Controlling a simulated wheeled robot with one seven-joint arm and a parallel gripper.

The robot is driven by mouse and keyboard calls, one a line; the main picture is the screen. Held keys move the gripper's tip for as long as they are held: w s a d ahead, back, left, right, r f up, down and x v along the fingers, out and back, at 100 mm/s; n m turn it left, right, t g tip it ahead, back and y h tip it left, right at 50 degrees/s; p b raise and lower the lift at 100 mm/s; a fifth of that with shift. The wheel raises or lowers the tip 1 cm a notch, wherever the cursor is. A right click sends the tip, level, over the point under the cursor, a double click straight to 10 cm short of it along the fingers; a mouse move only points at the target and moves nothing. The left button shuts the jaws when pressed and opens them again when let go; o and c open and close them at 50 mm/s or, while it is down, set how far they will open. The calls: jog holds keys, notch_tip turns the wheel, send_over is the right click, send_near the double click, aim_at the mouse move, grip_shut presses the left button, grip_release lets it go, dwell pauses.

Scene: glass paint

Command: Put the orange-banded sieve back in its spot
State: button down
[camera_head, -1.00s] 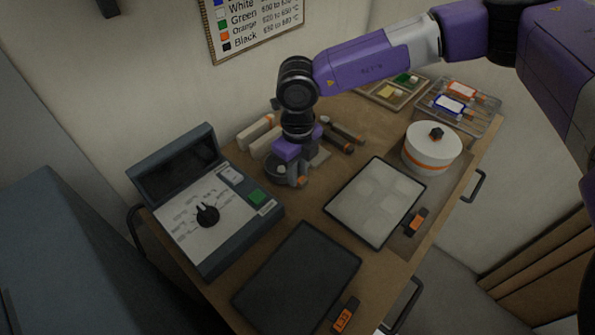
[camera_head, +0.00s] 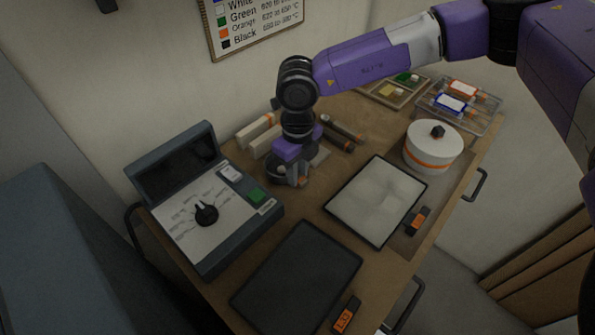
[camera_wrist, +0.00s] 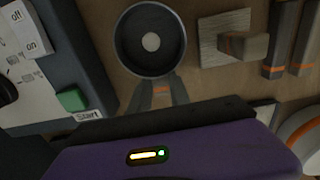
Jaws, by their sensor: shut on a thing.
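The orange-banded sieve (camera_wrist: 121,45) is a round dark cup with a pale disc showing in its middle. Its short handle with an orange mark (camera_wrist: 161,90) lies between the two fingers of my gripper (camera_wrist: 160,97) in the wrist view. My gripper is shut on this handle. In the head view my gripper (camera_head: 291,181) is low over the table, beside the control box, and partly covers the sieve (camera_head: 277,171). The gap between the sieve and the table is hard to judge. I cannot make out a marked spot for the sieve.
A control box (camera_head: 238,222) stands left of my gripper. A block with an orange-banded handle (camera_wrist: 240,46) and dark orange-banded tools (camera_wrist: 282,40) lie right of the sieve. A pale panel (camera_head: 375,203), dark panel (camera_head: 295,280) and white pot (camera_head: 432,150) occupy the table's right and front.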

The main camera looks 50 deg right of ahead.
jog(key=shift+f+b, duration=0.25)
jog(key=shift+b, duration=0.05)
dwell(0.4)
jog(key=c, duration=1.1)
grip_release()
jog(key=shift+c, duration=0.2)
jog(key=shift+r+b, duration=0.6)
jog(key=shift+r, duration=3.35)
jog(key=shift+s, duration=0.1)
